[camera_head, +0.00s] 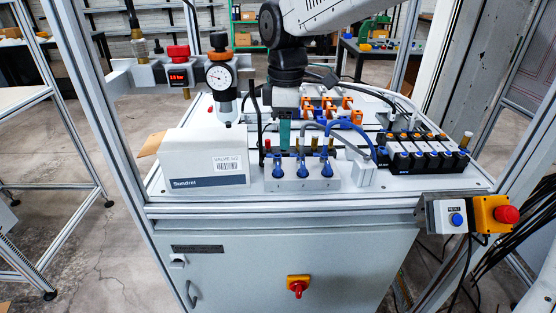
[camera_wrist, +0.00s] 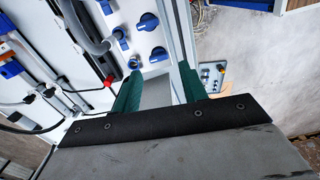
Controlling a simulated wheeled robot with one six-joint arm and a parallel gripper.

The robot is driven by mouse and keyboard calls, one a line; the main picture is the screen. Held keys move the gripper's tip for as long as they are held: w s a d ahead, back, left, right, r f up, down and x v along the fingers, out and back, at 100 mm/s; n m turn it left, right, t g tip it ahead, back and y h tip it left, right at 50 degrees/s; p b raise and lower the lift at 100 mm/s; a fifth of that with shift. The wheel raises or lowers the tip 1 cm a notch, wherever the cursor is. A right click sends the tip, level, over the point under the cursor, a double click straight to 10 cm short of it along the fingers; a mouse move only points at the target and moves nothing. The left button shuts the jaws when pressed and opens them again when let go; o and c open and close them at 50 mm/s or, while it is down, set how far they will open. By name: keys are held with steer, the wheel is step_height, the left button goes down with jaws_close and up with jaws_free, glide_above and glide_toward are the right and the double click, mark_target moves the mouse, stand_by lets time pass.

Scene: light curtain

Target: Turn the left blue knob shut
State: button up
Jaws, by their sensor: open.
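Three blue knobs sit in a row on the front of a light valve block (camera_head: 302,185). The left blue knob (camera_head: 277,170) is at the block's left end. In the wrist view I take it to be the blue knob (camera_wrist: 158,54) nearest my fingers. My gripper (camera_head: 285,140) hangs above and behind it, with green fingers pointing down. In the wrist view my gripper (camera_wrist: 160,84) has its two fingers apart with nothing held between them. The left knob lies beyond the fingertips, not between them. Another blue knob (camera_wrist: 148,22) shows farther up.
Hoses and fittings (camera_head: 310,143) rise close behind the knobs. A white box (camera_head: 205,158) stands left of the block; a black valve row (camera_head: 425,158) is to the right. The front rail (camera_wrist: 180,45) runs beside the knobs. The space before the cabinet is clear.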

mark_target(278, 166)
steer(key=shift+w+a+f+n, duration=0.25)
steer(key=shift+w+a+n, duration=0.05)
steer(key=shift+a, duration=0.3)
steer(key=shift+w+a+f, duration=0.1)
steer(key=shift+a+f, duration=0.05)
steer(key=shift+f, duration=0.15)
step_height(278, 166, down, 7)
steer(key=shift+f, duration=0.2)
steer(key=c, duration=0.7)
